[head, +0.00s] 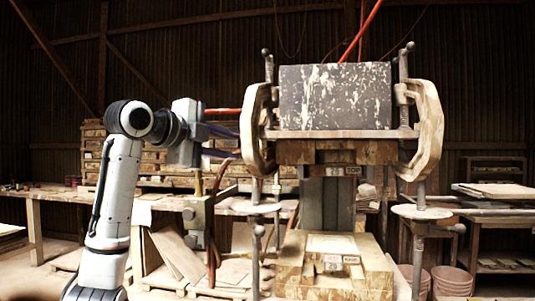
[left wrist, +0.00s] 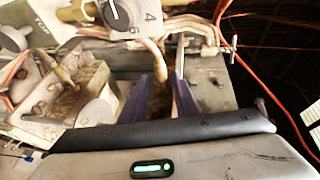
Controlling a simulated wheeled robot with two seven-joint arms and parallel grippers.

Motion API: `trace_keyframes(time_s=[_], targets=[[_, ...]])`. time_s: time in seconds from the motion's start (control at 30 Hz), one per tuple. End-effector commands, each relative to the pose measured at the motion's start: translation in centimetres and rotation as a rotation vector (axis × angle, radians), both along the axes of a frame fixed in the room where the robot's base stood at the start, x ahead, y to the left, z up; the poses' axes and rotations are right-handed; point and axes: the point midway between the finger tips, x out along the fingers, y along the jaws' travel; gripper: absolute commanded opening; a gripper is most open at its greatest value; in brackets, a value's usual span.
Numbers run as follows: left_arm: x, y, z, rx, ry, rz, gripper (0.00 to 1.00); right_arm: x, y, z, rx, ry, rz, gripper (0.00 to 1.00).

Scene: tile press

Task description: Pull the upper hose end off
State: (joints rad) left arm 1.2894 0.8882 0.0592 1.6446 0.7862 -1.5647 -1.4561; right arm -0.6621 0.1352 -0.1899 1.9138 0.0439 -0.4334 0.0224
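In the left wrist view, a tan hose end (left wrist: 158,60) curves down from beside a dial box (left wrist: 118,18) and passes between my purple fingers. My left gripper (left wrist: 166,82) has its fingers apart on either side of it; I cannot tell whether they touch it. In the head view my left gripper (head: 238,143) points right toward the press frame, fingers spread one above the other. An orange hose (head: 222,111) shows just above the fingers, and a brown hose (head: 216,185) hangs below the wrist. The hose end between the fingers is hidden there. My right gripper is not in view.
The tile press (head: 335,100) stands in the middle with a curved side arm (head: 258,130) close to my gripper. A valve box (head: 196,222) is below the wrist. Pipes and an orange cable (left wrist: 220,15) run near the fingers. A wooden bench (head: 60,190) is behind.

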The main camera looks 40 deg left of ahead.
Motion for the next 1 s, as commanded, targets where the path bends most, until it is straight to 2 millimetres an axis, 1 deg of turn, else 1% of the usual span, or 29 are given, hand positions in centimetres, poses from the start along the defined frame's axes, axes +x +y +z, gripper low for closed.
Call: trace_keyframes(time_s=[0.07,0.17,0.3,0.4,0.53,0.7,0.97,1.0], targets=[[0.8,0.0,0.0,-0.003,0.001,-0.003,0.28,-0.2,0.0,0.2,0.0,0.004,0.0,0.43],[2.3,0.1,-0.4,-0.003,0.003,-0.003,0.28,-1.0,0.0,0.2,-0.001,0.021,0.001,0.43],[5.0,0.3,-0.8,-0.004,0.004,-0.004,0.28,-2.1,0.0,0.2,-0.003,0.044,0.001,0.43],[6.8,0.5,-1.1,-0.004,0.004,-0.004,0.28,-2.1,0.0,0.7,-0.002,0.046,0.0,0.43],[8.5,0.8,-1.5,-0.004,0.003,-0.002,0.28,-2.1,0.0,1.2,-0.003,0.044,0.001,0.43],[9.7,0.9,-1.8,-0.002,0.002,-0.001,0.28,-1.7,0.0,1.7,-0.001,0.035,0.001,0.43],[9.9,1.0,-1.9,0.0,0.002,0.0,0.28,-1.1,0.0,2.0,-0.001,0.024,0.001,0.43],[9.9,1.0,-1.9,-0.001,0.002,0.0,0.26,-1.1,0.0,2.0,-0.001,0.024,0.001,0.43]])
